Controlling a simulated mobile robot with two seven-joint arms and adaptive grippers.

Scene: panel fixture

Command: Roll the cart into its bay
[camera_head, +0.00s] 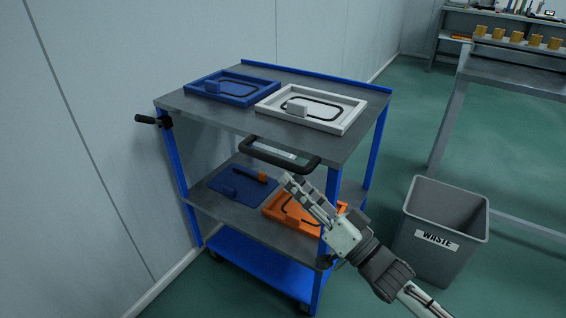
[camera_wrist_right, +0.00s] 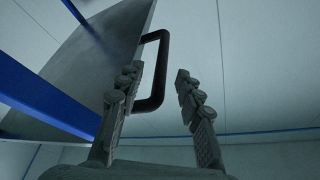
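The cart (camera_head: 222,119) has blue posts and grey shelves and stands close beside the wall on the left. Its black bar handle (camera_head: 268,158) sticks out from the front edge of the top shelf. My right gripper (camera_head: 289,182) is just below and in front of that handle. In the right wrist view the gripper (camera_wrist_right: 157,74) is open, and the black handle (camera_wrist_right: 161,60) shows between and beyond its fingers, not clamped. A small black grip (camera_head: 153,120) sticks out at the cart's left post. My left gripper is not in view. I cannot make out a marked bay.
Blue (camera_head: 232,89) and white (camera_head: 312,108) trays lie on the top shelf. A blue mat (camera_head: 232,188) and an orange tray (camera_head: 275,213) lie below. A grey waste bin (camera_head: 445,210) stands right of the cart, near a workbench (camera_head: 510,75). Green floor is clear behind.

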